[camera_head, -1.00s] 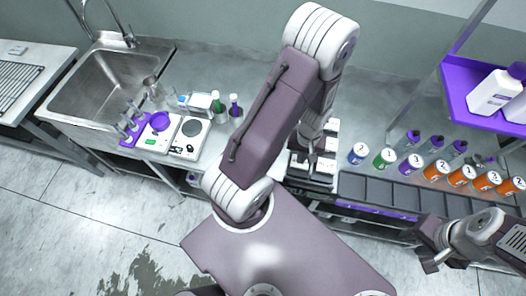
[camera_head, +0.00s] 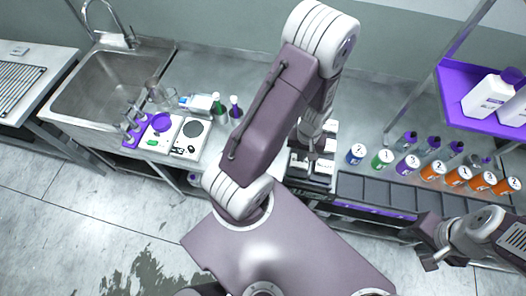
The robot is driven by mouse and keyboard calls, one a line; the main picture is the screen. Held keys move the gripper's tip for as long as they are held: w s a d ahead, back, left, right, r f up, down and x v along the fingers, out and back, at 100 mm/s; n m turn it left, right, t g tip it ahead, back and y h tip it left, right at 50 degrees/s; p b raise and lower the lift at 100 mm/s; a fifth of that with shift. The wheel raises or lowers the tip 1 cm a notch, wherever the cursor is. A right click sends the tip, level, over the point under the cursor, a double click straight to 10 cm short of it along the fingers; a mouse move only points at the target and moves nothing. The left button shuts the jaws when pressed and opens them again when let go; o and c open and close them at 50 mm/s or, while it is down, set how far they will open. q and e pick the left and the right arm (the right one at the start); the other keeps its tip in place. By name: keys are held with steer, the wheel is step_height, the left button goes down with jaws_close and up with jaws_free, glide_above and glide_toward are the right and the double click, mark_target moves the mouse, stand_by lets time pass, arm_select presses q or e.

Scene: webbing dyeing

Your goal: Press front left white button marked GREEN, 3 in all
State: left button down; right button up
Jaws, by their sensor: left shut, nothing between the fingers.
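A cluster of white buttons (camera_head: 321,168) stands on the bench just left of the row of grey trays. Their markings are too small to read. My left gripper (camera_head: 313,153) points down over the cluster, its fingers shut and empty. The gripper and forearm hide part of the cluster, including some of its left side. I cannot tell whether the fingertips touch a button. My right gripper (camera_head: 432,262) hangs at the lower right, away from the buttons; its finger gap is not clear.
Numbered cans, such as a green-banded one (camera_head: 382,159), and dark-capped bottles stand right of the buttons, behind the grey trays (camera_head: 400,192). A purple shelf (camera_head: 462,92) holds white jugs. A sink (camera_head: 105,88), scales (camera_head: 189,138) and small bottles are at left.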

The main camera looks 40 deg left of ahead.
arm_select(q)
steer(key=shift+f, duration=0.1)
steer(key=shift+f+b, duration=1.05)
steer(key=shift+f, duration=0.15)
steer(key=shift+r, duration=0.2)
steer(key=shift+r+p, duration=1.4)
steer(key=shift+p, duration=0.05)
steer(key=shift+r, duration=0.1)
step_height(320, 180, up, 6)
steer(key=p, duration=0.5)
steer(key=shift+f, duration=0.2)
